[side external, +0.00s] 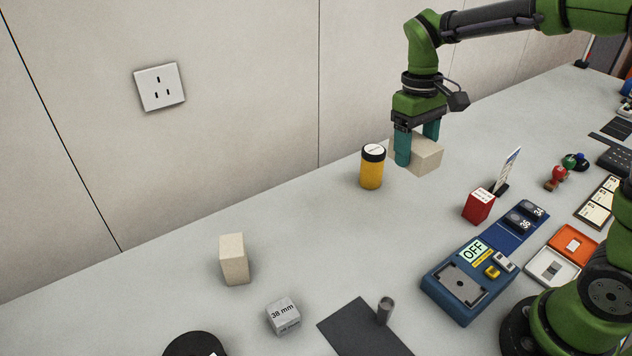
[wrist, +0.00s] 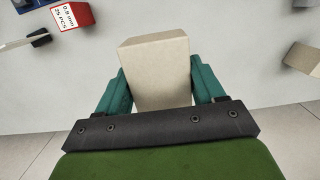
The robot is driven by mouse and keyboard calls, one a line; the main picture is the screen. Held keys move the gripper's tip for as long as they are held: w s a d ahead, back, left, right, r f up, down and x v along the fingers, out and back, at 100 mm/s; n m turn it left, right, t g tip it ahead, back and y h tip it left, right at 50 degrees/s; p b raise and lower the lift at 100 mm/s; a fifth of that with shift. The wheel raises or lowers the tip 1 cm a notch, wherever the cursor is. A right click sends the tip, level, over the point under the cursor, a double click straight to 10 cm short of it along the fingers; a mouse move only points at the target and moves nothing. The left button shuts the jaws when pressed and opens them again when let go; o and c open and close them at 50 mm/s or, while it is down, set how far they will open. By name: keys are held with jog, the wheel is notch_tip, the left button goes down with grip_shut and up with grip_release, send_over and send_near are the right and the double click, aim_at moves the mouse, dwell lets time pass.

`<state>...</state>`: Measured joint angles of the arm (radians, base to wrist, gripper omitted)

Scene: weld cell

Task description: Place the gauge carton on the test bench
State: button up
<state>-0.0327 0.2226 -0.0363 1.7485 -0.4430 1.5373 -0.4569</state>
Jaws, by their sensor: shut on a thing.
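In the wrist view my gripper (wrist: 160,90) has one finger on each side of this carton (wrist: 155,68). No print shows on its visible faces, and I cannot tell whether its underside touches the table. A second plain beige carton (side external: 234,259) stands upright at left. A blue bench-like unit (side external: 467,281) with an OFF display and a grey plate sits at front right; its top plate is bare.
A yellow jar (side external: 371,168) with a black lid stands beside my gripper. A red box (side external: 478,206), a card stand (side external: 507,172) and a blue mat (side external: 506,241) lie toward the unit. A grey 38 mm block (side external: 283,316) and a dark mat (side external: 362,330) are in front. The centre is clear.

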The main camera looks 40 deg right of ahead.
jog(key=w+d+f+n, duration=0.1)
jog(key=w+d+f, duration=0.1)
jog(key=d, duration=0.6)
jog(key=w+d+f+n, duration=0.2)
jog(key=w+d+f, duration=0.1)
jog(key=d, duration=0.5)
jog(key=w+d+f+n, duration=0.1)
jog(key=w+d, duration=0.3)
jog(key=d, duration=0.5)
jog(key=shift+w+f+n+h, duration=0.2)
jog(key=shift+f+n+h, duration=0.1)
jog(key=shift+f, duration=0.5)
jog(key=shift+f, duration=4.8)
jog(key=shift+f, duration=0.15)
